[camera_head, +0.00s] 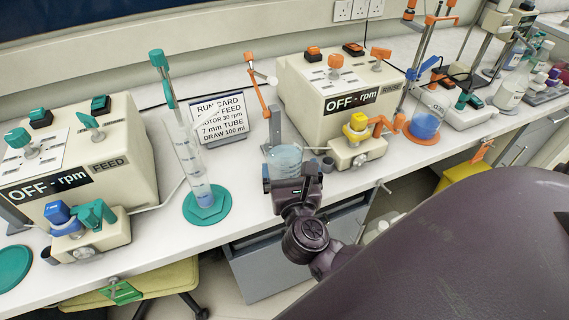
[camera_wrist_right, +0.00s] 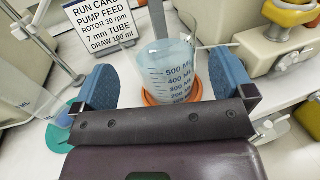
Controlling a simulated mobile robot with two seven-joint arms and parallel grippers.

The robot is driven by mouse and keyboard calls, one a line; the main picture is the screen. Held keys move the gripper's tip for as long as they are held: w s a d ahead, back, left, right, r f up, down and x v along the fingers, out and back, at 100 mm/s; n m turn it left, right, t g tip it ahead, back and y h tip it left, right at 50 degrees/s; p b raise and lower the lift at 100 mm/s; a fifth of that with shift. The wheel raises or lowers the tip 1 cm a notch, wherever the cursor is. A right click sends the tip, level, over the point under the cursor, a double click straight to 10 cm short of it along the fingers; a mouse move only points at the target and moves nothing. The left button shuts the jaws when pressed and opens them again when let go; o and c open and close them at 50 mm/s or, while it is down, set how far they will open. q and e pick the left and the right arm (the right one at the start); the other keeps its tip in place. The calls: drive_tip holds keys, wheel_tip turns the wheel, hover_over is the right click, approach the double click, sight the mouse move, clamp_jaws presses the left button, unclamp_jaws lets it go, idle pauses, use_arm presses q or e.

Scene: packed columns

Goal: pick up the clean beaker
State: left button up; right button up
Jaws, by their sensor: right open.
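A clear beaker (camera_head: 285,158) with a pale blue tint stands at the bench's front, in the middle of the head view. In the right wrist view the beaker (camera_wrist_right: 168,72) shows dark graduations up to 500 ML and sits upright on an orange base. My right gripper (camera_head: 291,177) is open at the beaker; its blue finger pads (camera_wrist_right: 165,88) stand to either side of it. Gaps show between pads and glass, and I cannot tell any contact. The beaker's lower front is hidden by my gripper. My left gripper is not in view.
Pumps (camera_head: 340,95) (camera_head: 75,160) stand right and left of the beaker. A tall cylinder (camera_head: 195,165) on a green base is to its left, with a run card (camera_head: 219,118) behind. A metal post rises close behind the beaker.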

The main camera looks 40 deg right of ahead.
sight(283, 135)
drive_tip(key=shift+x, duration=3.4)
drive_tip(key=c, duration=1.4)
